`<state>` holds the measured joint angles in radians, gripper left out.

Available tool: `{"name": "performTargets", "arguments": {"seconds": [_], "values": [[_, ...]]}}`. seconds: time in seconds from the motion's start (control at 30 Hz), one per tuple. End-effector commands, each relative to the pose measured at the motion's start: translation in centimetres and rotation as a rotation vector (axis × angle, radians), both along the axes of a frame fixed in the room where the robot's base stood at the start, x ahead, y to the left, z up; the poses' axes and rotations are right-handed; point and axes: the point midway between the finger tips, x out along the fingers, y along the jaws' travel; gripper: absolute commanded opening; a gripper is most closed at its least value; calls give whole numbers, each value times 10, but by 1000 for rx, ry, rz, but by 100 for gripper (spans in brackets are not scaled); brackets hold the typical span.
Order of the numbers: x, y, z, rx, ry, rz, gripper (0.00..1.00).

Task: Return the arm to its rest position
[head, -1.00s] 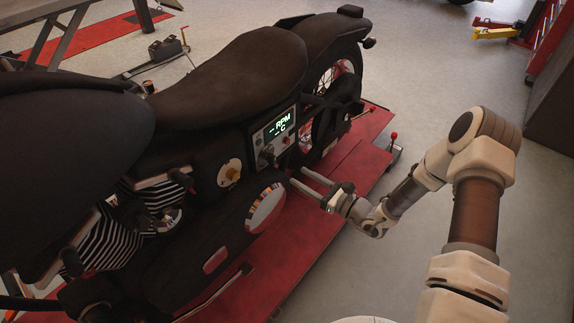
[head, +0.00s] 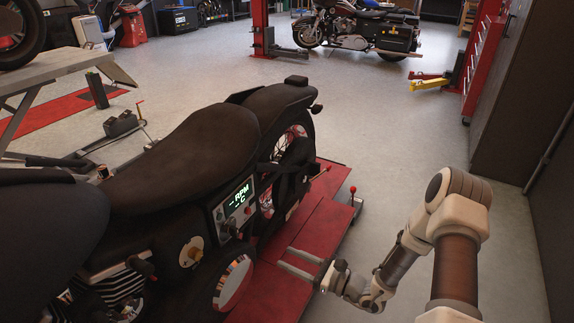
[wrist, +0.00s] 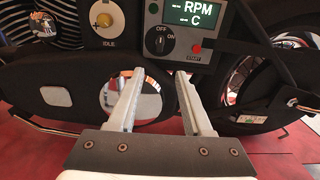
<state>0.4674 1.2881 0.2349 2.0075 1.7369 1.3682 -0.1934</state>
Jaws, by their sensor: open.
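My arm (head: 455,245) bends down on the right side of the head view. My gripper (head: 285,259) is open and empty over the red lift platform (head: 262,285), beside the motorcycle (head: 190,145). In the wrist view my gripper (wrist: 160,90) points at the motorcycle's side, with a gap between its fingers. A small panel (wrist: 190,25) reading "RPM" and "C" is above the fingers, with an OFF/ON knob (wrist: 160,40) and a red button (wrist: 197,47). An IDLE knob (wrist: 104,20) is at upper left. The fingers appear apart from the panel.
A red-knobbed lever (head: 352,190) stands at the platform's edge. A dark cabinet (head: 520,100) is on the right, with a red tool chest (head: 485,60). Another motorcycle (head: 360,30) is at the back. The grey floor (head: 400,130) between is open.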

Motion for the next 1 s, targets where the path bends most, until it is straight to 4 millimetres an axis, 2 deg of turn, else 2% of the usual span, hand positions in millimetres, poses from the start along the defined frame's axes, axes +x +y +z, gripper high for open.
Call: {"name": "performTargets", "arguments": {"seconds": [0.17,0.37,0.6,1.0], "values": [[-1,3,13,-23,-28,42,50],[-15,14,58,-128,-136,218,50],[-45,24,110,-299,-277,454,50],[-103,17,174,-638,-504,789,50]]}}
